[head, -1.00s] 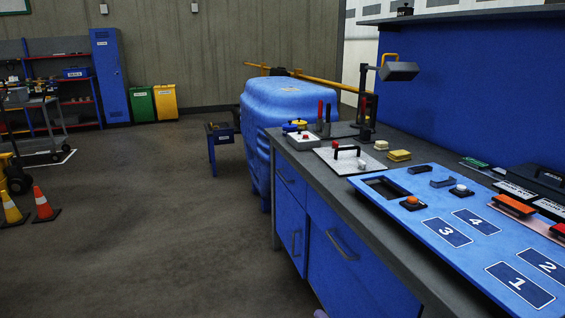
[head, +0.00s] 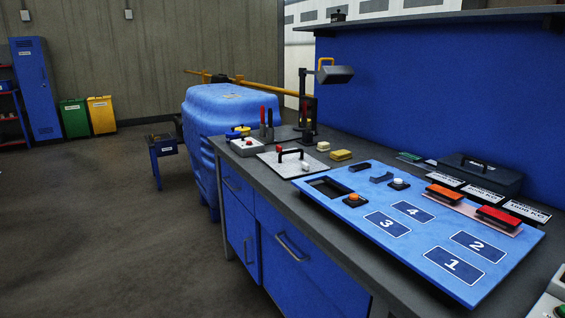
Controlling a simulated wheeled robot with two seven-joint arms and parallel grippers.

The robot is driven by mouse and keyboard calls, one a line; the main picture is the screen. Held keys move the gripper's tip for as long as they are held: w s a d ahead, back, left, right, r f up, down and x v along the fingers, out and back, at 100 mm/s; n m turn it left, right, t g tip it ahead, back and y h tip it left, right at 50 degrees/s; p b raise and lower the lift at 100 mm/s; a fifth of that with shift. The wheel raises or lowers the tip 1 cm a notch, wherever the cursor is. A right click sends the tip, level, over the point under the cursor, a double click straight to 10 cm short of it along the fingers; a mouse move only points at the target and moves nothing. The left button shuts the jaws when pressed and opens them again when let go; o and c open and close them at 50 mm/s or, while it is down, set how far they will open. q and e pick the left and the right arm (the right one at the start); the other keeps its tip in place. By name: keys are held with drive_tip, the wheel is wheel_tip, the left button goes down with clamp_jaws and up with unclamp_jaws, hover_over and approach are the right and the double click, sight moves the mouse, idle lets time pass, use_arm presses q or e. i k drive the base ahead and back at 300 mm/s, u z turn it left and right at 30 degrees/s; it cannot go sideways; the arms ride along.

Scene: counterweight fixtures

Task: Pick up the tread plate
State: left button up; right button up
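The tread plate (head: 274,165) looks to be the light grey, speckled flat plate with a black bar handle (head: 291,152) on top. It lies flat on the grey workbench (head: 262,193), left of the blue numbered panel (head: 350,213). A small white block (head: 305,167) shows at its right edge; I cannot tell if it rests on the plate. Neither of my grippers is in the head view.
A blue covered shape (head: 225,110) stands beyond the bench. The floor (head: 110,220) left of the bench is clear.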

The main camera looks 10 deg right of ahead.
sight(287, 164)
drive_tip(key=u, duration=0.3)
drive_tip(key=i, duration=0.55)
drive_tip(key=u, duration=0.65)
drive_tip(key=i, duration=1.85)
drive_tip(key=z, duration=0.5)
